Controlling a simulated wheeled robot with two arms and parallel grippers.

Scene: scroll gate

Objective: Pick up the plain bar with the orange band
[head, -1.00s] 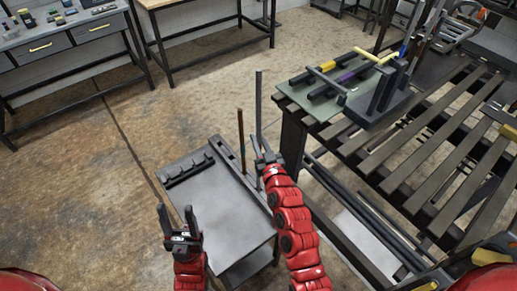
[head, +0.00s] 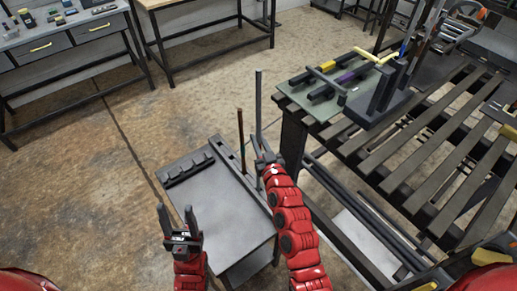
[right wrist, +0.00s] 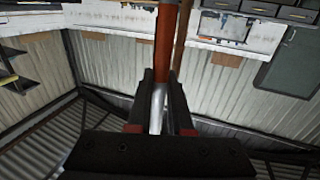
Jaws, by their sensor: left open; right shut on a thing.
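My right gripper (head: 262,152) is shut on an upright bar, at the upper end of the narrow rack beside the small grey table. The bar shows as a thin grey rod (head: 258,102) in the head view, rising above the fingers. In the right wrist view the bar is silver between the fingers (right wrist: 160,103), with an orange-brown stretch (right wrist: 166,45) beyond them. A second upright bar, rust brown (head: 240,135), stands just to its left. My left gripper (head: 180,222) is open and empty over the table's left front side.
The small grey table (head: 222,218) carries a dark notched holder (head: 188,168). A slatted bench (head: 415,150) stands to the right, with several dark bars, some with yellow or purple parts, on a green mat (head: 318,107). Open floor lies to the left.

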